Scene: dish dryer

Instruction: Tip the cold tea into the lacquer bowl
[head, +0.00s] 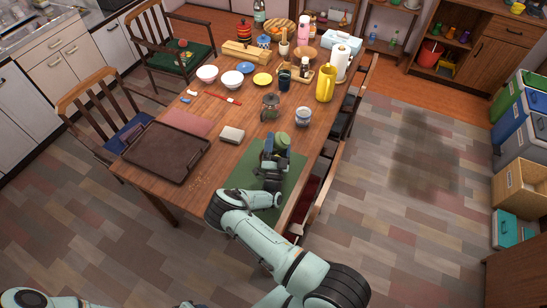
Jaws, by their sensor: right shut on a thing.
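My right gripper (278,146) is over the green mat at the table's near right end. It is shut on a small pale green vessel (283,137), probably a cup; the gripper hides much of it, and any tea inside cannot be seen. Several small bowls stand farther back: a pink one (207,74), a white one (231,79) and a blue one (245,67). I cannot tell which bowl is lacquer. My left arm shows only at the bottom left edge; its fingertips are not visible.
The green mat (238,180) lies under my right gripper. A dark tray (165,152), a pale block (232,134), a patterned cup (303,117) and a brownish pot (270,106) are nearby. A yellow pitcher (326,84) stands behind.

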